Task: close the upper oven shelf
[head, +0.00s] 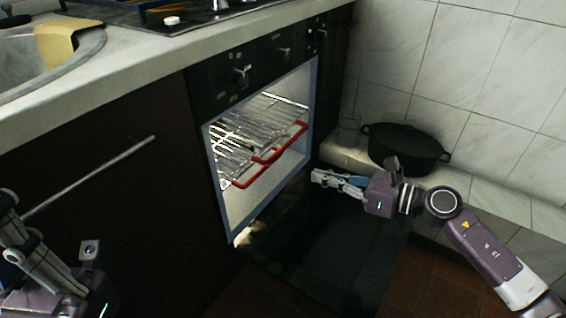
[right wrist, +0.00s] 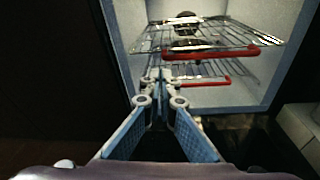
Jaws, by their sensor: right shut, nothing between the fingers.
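The oven is open, with two wire shelves inside. The upper oven shelf (head: 276,108) has a red front bar and juts forward. It also shows in the right wrist view (right wrist: 195,37), a dark object on or behind it. The lower shelf has a red bar (head: 250,181), seen too in the right wrist view (right wrist: 205,82). My right gripper (head: 315,177) is shut and empty, in front of the oven and lower than the upper bar. In the right wrist view its fingertips (right wrist: 160,76) appear below and left of that bar. My left gripper (head: 12,225) is at the lower left, its fingers unclear.
The oven door (head: 330,245) lies folded down below my right gripper. A black pot (head: 405,148) stands on the ledge at the right, near my right arm. A dark cabinet with a bar handle (head: 95,178) is left of the oven, under the counter (head: 110,75).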

